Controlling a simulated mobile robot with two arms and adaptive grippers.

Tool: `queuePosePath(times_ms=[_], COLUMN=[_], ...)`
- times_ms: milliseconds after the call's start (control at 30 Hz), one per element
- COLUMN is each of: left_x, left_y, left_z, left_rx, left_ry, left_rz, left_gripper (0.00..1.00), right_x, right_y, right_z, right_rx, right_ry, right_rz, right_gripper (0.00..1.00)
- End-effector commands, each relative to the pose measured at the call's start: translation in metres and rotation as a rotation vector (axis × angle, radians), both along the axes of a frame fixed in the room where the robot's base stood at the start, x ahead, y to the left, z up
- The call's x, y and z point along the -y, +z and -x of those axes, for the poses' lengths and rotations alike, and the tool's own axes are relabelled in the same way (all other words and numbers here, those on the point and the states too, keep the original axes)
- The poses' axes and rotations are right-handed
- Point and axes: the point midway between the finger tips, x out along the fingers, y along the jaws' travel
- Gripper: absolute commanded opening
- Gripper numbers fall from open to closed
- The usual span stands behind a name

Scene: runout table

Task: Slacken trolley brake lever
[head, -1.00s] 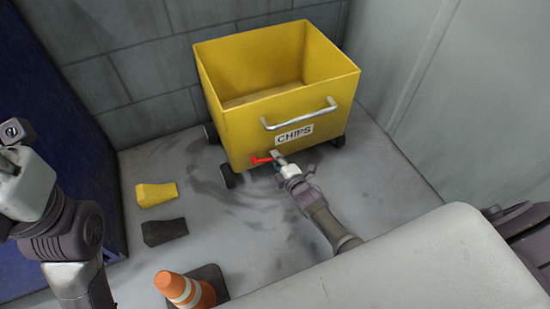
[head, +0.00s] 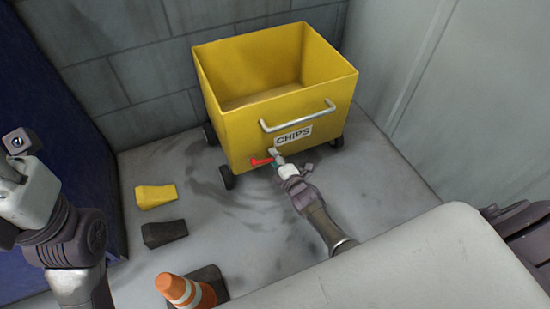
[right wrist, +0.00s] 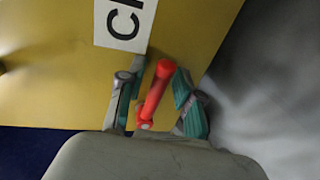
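The yellow trolley (head: 235,141) stands by the back wall, with a white CHIPS label (head: 293,137) and a metal handle on its front. The red brake lever (head: 262,161) sticks out low on that front. My right gripper (head: 274,156) is at the lever. In the right wrist view the red lever (right wrist: 155,92) lies between the two green-padded fingers of the right gripper (right wrist: 159,98). The fingers are apart, with narrow gaps showing beside the lever. My left gripper (head: 20,143) is far from the trolley at the left edge; its fingers do not show clearly.
A yellow wedge (head: 156,195) and a black wedge (head: 164,233) lie on the floor left of the trolley. An orange and white cone (head: 183,290) stands nearer. A dark blue cabinet (head: 75,120) is at the left.

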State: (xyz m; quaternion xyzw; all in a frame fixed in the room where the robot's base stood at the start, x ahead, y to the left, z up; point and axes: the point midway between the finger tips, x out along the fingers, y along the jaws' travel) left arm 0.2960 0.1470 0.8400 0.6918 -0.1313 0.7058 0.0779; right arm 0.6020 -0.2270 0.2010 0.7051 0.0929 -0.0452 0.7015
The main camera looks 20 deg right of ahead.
Motion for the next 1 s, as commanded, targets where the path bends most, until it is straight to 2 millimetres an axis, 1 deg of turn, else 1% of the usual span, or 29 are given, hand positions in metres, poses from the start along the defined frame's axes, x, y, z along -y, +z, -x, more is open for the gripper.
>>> queuePosePath(times_ms=[300,367,467,567,900,1000], left_x=[0.000,0.000,0.000,0.000,0.000,0.000], left_y=[-0.002,-0.002,-0.001,-0.001,-0.001,0.000], left_z=[-0.002,-0.002,-0.002,-0.001,-0.001,-0.001], left_rx=[-0.009,-0.008,-0.006,-0.005,-0.003,-0.003], left_ry=[0.003,0.002,0.001,0.001,0.001,0.001], left_rz=[-0.002,-0.001,-0.001,0.000,0.000,0.000], left_gripper=[0.40,0.40,0.40,0.40,0.40,0.40], right_x=[0.000,0.000,0.001,0.002,0.006,0.007], right_y=[0.000,0.001,0.001,0.004,0.017,0.020], right_z=[0.001,0.003,0.012,0.026,0.091,0.105], right_rx=[0.001,0.001,0.000,-0.001,-0.001,0.000], right_ry=[0.000,0.000,0.000,0.000,0.001,0.001], right_rz=[-0.001,-0.001,0.000,0.001,-0.001,-0.001], right_gripper=[0.41,0.41,0.41,0.41,0.41,0.41])
